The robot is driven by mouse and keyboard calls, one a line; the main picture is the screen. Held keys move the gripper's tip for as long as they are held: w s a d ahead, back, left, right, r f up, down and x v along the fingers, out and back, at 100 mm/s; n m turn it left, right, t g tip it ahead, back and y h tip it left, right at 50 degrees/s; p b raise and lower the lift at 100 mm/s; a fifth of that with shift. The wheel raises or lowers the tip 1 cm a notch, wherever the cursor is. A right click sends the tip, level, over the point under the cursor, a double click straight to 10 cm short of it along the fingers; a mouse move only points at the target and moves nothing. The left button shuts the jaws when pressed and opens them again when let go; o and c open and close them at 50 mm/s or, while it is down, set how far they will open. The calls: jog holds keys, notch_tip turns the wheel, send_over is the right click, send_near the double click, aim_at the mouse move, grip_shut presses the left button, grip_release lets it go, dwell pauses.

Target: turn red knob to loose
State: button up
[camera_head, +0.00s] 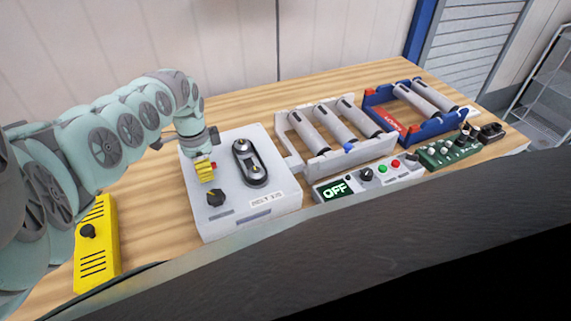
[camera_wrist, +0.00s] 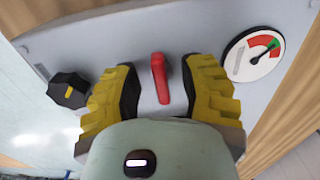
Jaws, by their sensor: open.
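The red knob (camera_wrist: 160,72) is a narrow upright handle on the white box's top panel, leaning slightly in the wrist view. My gripper (camera_wrist: 159,92) is open, with one yellow finger on each side of the knob and a visible gap on both sides. In the head view my gripper (camera_head: 205,172) is low over the white box (camera_head: 240,222), and only a bit of the red knob (camera_head: 214,165) shows beside the fingers. A round gauge (camera_wrist: 253,55) with red and green zones sits right of the knob in the wrist view.
A black knob (camera_head: 216,197) and a belt on two pulleys (camera_head: 249,163) share the box top. A yellow box (camera_head: 97,245) stands left. Right are a white roller rack (camera_head: 292,134), a panel reading OFF (camera_head: 335,190), a blue roller rack (camera_head: 415,135) and a green panel (camera_head: 452,150).

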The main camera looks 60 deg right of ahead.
jog(key=shift+o, duration=0.3)
grip_shut()
